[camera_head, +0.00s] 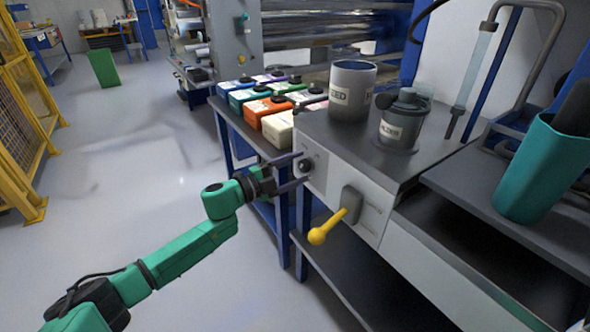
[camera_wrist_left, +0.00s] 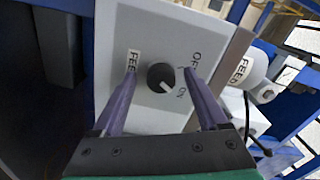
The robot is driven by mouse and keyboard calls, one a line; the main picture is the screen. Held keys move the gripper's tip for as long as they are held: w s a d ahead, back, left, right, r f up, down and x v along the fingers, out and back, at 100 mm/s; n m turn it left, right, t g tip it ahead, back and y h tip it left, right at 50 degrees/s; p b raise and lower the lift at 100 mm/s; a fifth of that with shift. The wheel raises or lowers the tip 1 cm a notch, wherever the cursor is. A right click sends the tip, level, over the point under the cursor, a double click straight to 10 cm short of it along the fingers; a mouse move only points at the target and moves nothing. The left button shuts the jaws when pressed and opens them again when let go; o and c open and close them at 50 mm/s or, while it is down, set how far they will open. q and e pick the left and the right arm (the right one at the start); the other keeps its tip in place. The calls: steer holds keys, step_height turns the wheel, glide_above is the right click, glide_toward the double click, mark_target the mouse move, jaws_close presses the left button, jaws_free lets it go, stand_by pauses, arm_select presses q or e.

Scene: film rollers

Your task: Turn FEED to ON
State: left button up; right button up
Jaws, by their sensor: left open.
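The FEED knob is a round black dial (camera_head: 305,166) on the light front panel of the grey cabinet. In the left wrist view the knob (camera_wrist_left: 161,77) has a pale mark at its lower right, on the side of the ON label (camera_wrist_left: 181,93); the OFF label (camera_wrist_left: 195,62) is higher up. A FEED label (camera_wrist_left: 133,62) sits left of the knob. My left gripper (camera_head: 306,167) is open, its two purple fingers on either side of the knob; it also shows in the left wrist view (camera_wrist_left: 160,72). Contact with the knob cannot be told. My right gripper is not in view.
A yellow-handled lever (camera_head: 330,227) sticks out of the same panel, right of and below the knob. A grey cup (camera_head: 352,90) and a lidded pot (camera_head: 405,118) stand on the cabinet top. Several coloured containers (camera_head: 268,108) stand behind.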

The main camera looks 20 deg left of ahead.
arm_select(q)
steer(key=p+v, duration=0.1)
steer(key=v, duration=1.3)
steer(key=shift+s, duration=0.25)
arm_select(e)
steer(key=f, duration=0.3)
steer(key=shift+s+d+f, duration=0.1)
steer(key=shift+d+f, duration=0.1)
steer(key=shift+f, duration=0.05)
arm_select(q)
steer(key=shift+a+f, duration=0.1)
steer(key=shift+a, duration=0.1)
